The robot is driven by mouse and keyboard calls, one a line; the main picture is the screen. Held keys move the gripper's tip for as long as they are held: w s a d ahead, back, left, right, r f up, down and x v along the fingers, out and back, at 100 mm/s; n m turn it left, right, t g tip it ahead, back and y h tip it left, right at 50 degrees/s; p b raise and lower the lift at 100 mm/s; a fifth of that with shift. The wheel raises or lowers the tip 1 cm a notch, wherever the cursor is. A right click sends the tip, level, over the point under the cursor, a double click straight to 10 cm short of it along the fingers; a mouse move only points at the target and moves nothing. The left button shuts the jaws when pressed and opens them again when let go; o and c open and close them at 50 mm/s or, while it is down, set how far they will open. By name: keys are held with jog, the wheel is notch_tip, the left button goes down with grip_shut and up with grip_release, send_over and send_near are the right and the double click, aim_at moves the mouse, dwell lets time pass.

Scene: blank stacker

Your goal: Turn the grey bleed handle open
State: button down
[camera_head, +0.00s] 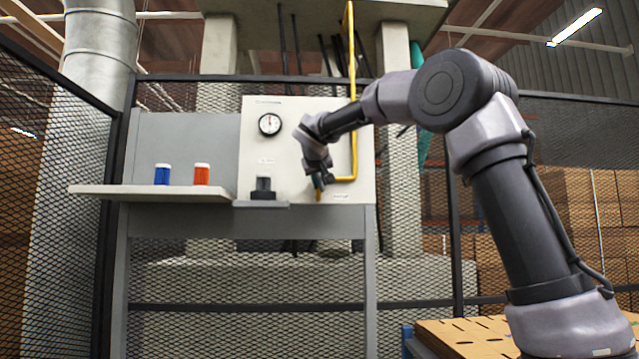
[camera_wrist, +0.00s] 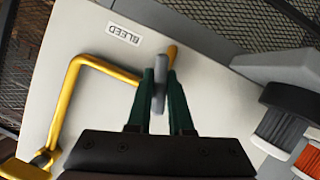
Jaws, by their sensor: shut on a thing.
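The grey bleed handle (camera_wrist: 159,88) shows in the wrist view between the two green fingers of my gripper (camera_wrist: 161,84). My gripper is shut on it. A short brass spout (camera_wrist: 172,52) sticks out just beyond the handle, and a label reading BLEED (camera_wrist: 124,34) is on the panel beside it. In the head view my gripper (camera_head: 318,183) is at the lower right of the pale panel (camera_head: 255,130), and my wrist mostly hides the handle there.
A yellow pipe (camera_head: 353,120) runs down the panel close to my gripper. A round gauge (camera_head: 270,124) is on the panel's upper part. A dark block (camera_head: 263,188) stands on a small ledge. Blue (camera_head: 162,174) and orange (camera_head: 201,174) cylinders stand on the shelf (camera_head: 150,193) at left.

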jog(key=shift+m+y, duration=1)
jog(key=shift+m, duration=0.3)
jog(key=shift+f, duration=0.1)
jog(key=c, duration=0.8)
grip_release()
jog(key=shift+s, duration=0.1)
jog(key=v, duration=1)
jog(key=shift+s+r, duration=0.25)
jog(key=shift+s, duration=0.05)
